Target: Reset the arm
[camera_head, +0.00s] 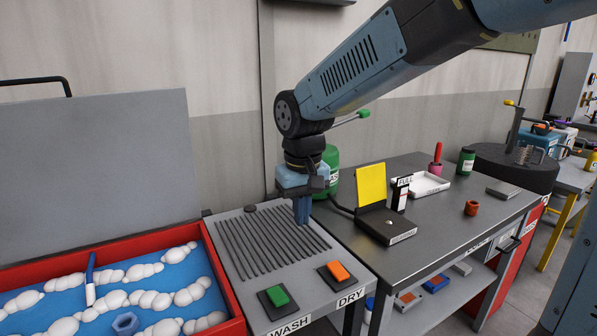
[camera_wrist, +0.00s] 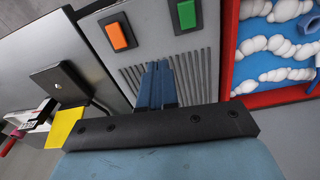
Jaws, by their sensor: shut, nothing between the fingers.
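My arm reaches in from the upper right in the head view and bends down at its wrist. My gripper (camera_head: 302,218) points down over the ribbed grey panel (camera_head: 245,255) of the wash and dry station. In the wrist view my gripper (camera_wrist: 157,68) shows its blue fingers close together, with nothing between them. I cannot tell whether the fingertips touch the ribs. The green button (camera_head: 277,296) by the WASH label and the orange button (camera_head: 339,272) by the DRY label lie in front of the gripper.
Left is a red-rimmed basin (camera_head: 232,295) with blue water, foam and a blue nut (camera_head: 125,323). A green container (camera_head: 330,165) stands behind the gripper.

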